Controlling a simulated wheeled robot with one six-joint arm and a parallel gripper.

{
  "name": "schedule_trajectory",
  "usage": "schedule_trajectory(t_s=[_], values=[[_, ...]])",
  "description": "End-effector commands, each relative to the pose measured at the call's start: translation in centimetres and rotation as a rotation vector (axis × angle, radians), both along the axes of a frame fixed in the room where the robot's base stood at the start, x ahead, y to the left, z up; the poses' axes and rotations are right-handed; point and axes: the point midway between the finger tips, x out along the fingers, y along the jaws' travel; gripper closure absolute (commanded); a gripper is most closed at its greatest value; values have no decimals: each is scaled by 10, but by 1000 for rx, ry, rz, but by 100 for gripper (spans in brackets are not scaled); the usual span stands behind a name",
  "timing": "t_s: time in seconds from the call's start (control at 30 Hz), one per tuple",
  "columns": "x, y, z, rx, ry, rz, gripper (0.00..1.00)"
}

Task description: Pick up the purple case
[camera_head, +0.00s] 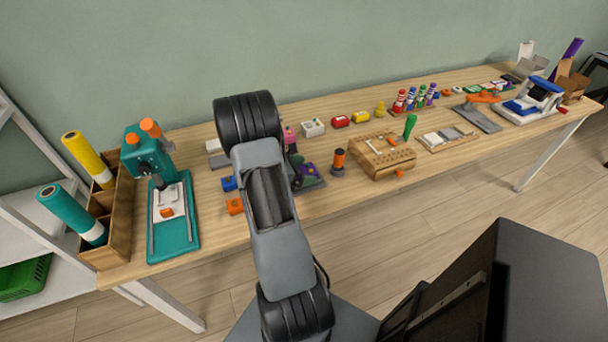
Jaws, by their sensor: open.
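A small purple thing (309,170) shows on the table just right of my arm, on or against a dark grey tool with a dark green part. It is small and partly hidden, so I cannot tell surely that it is the purple case. My arm rises across the middle of the view and covers part of the table beside it. My gripper does not show; it is hidden behind my arm or out of view.
The long wooden table (240,232) carries a teal press (174,220) and roll holder (122,205) at left. Near my arm are a blue block (229,183), orange block (235,206), orange-black bottle (339,160) and wooden box (384,160). Several bottles and tools stand at right.

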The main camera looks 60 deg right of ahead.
Motion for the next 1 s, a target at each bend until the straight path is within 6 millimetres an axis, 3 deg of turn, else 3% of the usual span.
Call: schedule_trajectory(t_s=[0.17, 0.73, 1.0], values=[[0, 0, 0, 0, 0, 0, 8], [0, 0, 0, 0, 0, 0, 62], [0, 0, 2, -1, -1, 0, 62]])
